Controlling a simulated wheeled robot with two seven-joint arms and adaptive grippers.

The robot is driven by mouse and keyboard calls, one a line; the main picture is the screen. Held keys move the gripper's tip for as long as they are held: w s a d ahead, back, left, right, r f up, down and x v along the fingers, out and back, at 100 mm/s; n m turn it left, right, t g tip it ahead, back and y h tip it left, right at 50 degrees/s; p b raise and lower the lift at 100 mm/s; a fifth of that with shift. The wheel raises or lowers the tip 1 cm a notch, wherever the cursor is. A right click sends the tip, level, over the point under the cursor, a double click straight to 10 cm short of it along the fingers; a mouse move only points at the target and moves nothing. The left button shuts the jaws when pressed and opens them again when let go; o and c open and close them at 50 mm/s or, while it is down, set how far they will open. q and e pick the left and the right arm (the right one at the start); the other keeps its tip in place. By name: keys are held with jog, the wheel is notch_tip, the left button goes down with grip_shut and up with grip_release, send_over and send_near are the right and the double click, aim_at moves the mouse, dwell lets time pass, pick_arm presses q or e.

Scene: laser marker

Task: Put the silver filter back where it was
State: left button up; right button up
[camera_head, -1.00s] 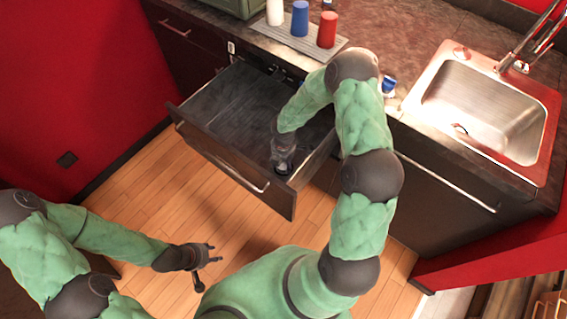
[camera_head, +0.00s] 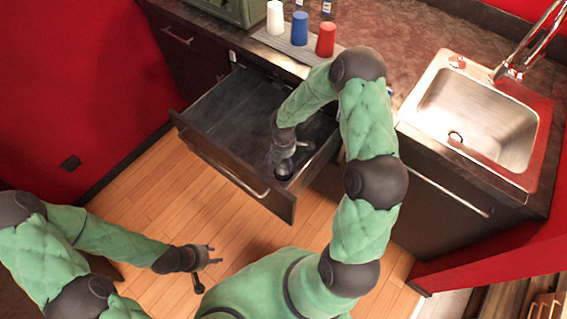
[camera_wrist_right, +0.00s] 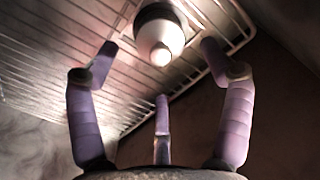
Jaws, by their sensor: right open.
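A silver-white rounded piece, apparently the silver filter (camera_wrist_right: 158,35), shows in the right wrist view, on or just above a wire rack. It lies beyond and between my right gripper's spread fingers (camera_wrist_right: 155,75), with visible gaps to both side fingers. In the head view my right gripper (camera_head: 284,158) is down inside the open drawer, near its front right corner. A small dark round shape (camera_head: 284,171) shows below the fingers there. My left gripper (camera_head: 207,258) is open and empty above the wooden floor, away from the drawer.
The drawer (camera_head: 218,165) is pulled out, and its left part looks empty. The sink (camera_head: 480,105) is at the right.

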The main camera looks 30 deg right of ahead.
aim_at(283, 165)
notch_tip(283, 165, up, 6)
jog(key=shift+f+p, duration=0.2)
jog(key=shift+p, duration=0.8)
dwell(0.5)
